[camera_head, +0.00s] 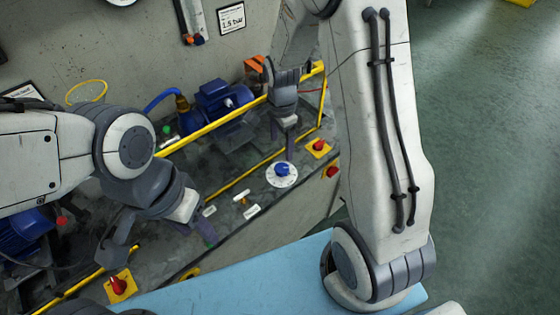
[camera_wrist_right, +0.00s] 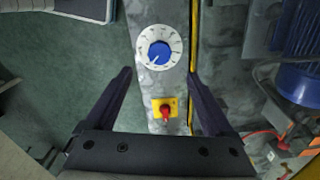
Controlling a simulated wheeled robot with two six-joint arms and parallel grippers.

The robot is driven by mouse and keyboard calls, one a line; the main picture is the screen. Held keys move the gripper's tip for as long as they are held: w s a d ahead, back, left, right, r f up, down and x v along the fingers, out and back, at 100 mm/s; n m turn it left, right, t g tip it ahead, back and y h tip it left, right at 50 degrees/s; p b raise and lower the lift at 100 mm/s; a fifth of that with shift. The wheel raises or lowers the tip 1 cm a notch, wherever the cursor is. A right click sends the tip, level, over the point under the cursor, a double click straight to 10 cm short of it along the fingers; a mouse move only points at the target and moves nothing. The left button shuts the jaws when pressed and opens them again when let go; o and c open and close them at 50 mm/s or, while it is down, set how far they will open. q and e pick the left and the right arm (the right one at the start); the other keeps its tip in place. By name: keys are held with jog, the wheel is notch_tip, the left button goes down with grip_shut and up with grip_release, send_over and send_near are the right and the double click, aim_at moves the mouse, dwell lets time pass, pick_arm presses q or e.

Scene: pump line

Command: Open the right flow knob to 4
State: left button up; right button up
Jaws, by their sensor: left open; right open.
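The right flow knob is a blue knob (camera_head: 282,169) on a white round dial (camera_head: 282,181) on the bench panel. In the right wrist view the blue knob (camera_wrist_right: 159,52) sits on the same dial (camera_wrist_right: 176,42), with a pale mark toward the lower left; the dial numbers are too small to read. My right gripper (camera_head: 286,146) is open and empty above the dial. In the right wrist view, my right gripper (camera_wrist_right: 160,74) has its fingers on either side of the dial's line, apart from the knob. My left gripper (camera_head: 160,243) is open over the panel's left part.
Red knobs on yellow plates stand beside the dial (camera_head: 318,147) and near my left gripper (camera_head: 118,286). A yellow rail (camera_head: 215,125) runs along the bench, with a blue pump (camera_head: 220,102) behind it. A light blue surface (camera_head: 235,285) lies in front.

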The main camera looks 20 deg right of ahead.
aim_at(281, 168)
notch_tip(281, 168, down, 10)
jog(key=shift+f+p, duration=0.2)
jog(key=shift+p, duration=0.35)
jog(key=c, duration=1.4)
